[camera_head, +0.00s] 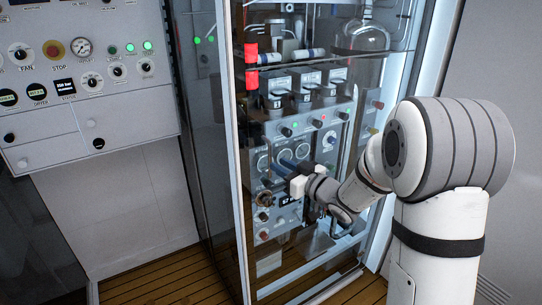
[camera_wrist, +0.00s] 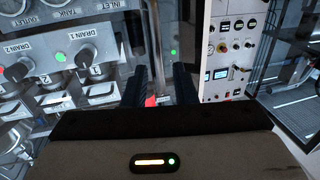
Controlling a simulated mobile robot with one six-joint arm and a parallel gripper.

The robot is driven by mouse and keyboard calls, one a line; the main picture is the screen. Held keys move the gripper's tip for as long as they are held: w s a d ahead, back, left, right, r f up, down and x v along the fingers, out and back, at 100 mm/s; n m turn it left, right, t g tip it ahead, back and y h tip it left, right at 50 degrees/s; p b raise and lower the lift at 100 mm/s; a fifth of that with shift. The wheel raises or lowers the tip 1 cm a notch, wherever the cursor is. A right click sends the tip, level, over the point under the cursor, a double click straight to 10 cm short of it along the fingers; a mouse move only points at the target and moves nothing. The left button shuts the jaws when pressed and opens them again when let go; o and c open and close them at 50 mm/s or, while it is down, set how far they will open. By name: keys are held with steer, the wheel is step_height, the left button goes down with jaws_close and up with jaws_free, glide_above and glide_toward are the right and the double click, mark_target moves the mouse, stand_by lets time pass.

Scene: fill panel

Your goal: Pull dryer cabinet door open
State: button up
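The dryer cabinet (camera_head: 238,170) stands in the middle of the head view, tall, with pale metal edges and glass. Through the glass I see shelves, gauges and knobs. I cannot tell clearly which pane is the door or whether it stands ajar. My gripper (camera_head: 284,166) is at the lower middle of the cabinet front, pointing to its left edge. In the wrist view, my gripper (camera_wrist: 160,85) has its two dark fingers apart, with a vertical metal bar (camera_wrist: 159,45) showing between them. Whether the bar lies between the fingertips or beyond them is unclear.
A control panel (camera_head: 78,100) with a gauge, buttons and knobs is left of the cabinet. It also shows at right in the wrist view (camera_wrist: 229,50). Wooden floor (camera_head: 165,280) lies free in front.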

mark_target(270, 160)
steer(key=p+x, duration=0.1)
steer(key=x, duration=0.4)
steer(key=shift+w+a, duration=0.2)
jaws_close()
stand_by(0.3)
